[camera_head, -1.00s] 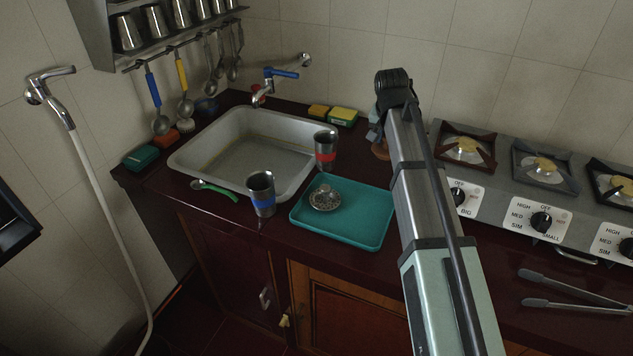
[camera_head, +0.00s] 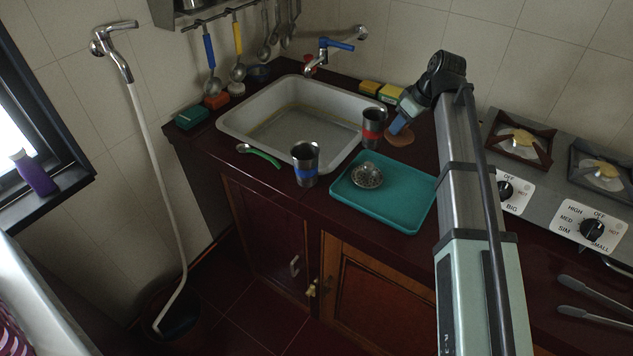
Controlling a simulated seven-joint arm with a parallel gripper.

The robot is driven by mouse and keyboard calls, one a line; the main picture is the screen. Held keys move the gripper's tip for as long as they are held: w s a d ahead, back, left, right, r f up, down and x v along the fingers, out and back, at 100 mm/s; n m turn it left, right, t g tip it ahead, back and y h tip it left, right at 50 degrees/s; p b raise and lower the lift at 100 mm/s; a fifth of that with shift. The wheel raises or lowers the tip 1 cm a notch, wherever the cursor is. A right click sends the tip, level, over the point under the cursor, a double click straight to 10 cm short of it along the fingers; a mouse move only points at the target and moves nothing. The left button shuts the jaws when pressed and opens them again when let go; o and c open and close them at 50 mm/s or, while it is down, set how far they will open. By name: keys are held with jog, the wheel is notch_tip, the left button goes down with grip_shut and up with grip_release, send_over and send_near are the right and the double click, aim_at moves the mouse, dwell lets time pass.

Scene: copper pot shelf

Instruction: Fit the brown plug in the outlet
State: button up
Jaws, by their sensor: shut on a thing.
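My gripper (camera_head: 398,124) is above the counter, just right of the sink's far right corner, its tip pointing down and left. A flat round brown plug (camera_head: 401,139) is at its fingertips. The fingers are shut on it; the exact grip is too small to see. The plug is outside the basin, and I cannot tell whether it touches the counter. The grey metal sink (camera_head: 240,128) is left of the gripper. Its floor is visible in part, but I cannot make out the outlet.
A red-banded cup (camera_head: 373,134) stands between sink and gripper. A blue-banded cup (camera_head: 305,172) and green-handled spoon (camera_head: 262,155) are at the front edge. A teal tray (camera_head: 400,215) bears a metal strainer (camera_head: 367,175). Sponges (camera_head: 391,93) and a faucet (camera_head: 322,52) are behind; a stove (camera_head: 555,180) is right.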

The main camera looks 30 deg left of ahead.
jog(key=a+n+g, duration=0.1)
jog(key=n, duration=0.1)
jog(key=s+a+n, duration=0.1)
jog(key=n, duration=0.1)
jog(key=shift+s+a+r+g, duration=0.1)
jog(key=shift+s+a+g, duration=0.1)
jog(key=shift+g, duration=0.2)
jog(key=s+a+f+n+g+h, duration=0.1)
jog(key=s+a+n+g, duration=0.1)
jog(key=a+n, duration=0.4)
jog(key=s+a+f+n+g+h, duration=0.1)
jog(key=s+a+f+n, duration=0.1)
jog(key=a+n, duration=0.3)
jog(key=shift+s+a+f+n+g+h, duration=0.15)
jog(key=shift+a+f+n+h, duration=0.25)
jog(key=shift+a+f+n, duration=2.05)
jog(key=shift+a+f+m+g+h, duration=0.2)
jog(key=shift+a+f+m+h, duration=0.5)
jog(key=shift+f, duration=4)
jog(key=shift+s+a+f+n+g+h, duration=0.15)
jog(key=shift+a+f+n, duration=1.4)
jog(key=shift+f, duration=2)
jog(key=shift+a+f+m, duration=0.35)
jog(key=shift+f+m, duration=0.05)
jog(key=shift+f, duration=0.05)
jog(key=o, duration=1.1)
